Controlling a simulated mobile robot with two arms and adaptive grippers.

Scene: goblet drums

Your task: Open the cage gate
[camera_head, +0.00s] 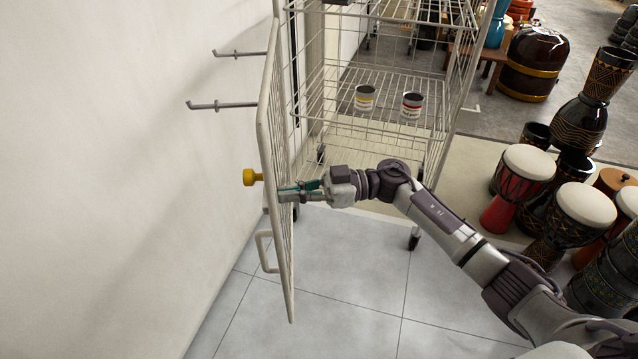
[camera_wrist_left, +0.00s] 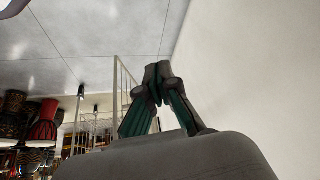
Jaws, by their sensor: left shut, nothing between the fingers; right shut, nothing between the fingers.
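The wire cage gate (camera_head: 264,110) stands swung out at the left, seen nearly edge-on, close to the white wall. A yellow knob (camera_head: 251,177) and a bent handle (camera_head: 263,250) are on its wall side. The cage (camera_head: 393,85) behind it has its front uncovered. My right gripper (camera_head: 284,196) is shut and empty, at the gate's inner mesh; whether it touches is hard to tell. My left gripper (camera_wrist_left: 157,78) is shut and empty in the left wrist view, with pale wire mesh (camera_wrist_left: 121,90) behind it. It does not show in the head view.
Two cans, one yellow-labelled (camera_head: 364,98) and one red-labelled (camera_head: 411,105), stand on a cage shelf. Wall hooks (camera_head: 222,105) stick out behind the gate. Several drums (camera_head: 525,180) crowd the right. The tiled floor (camera_head: 350,270) in front of the cage is clear.

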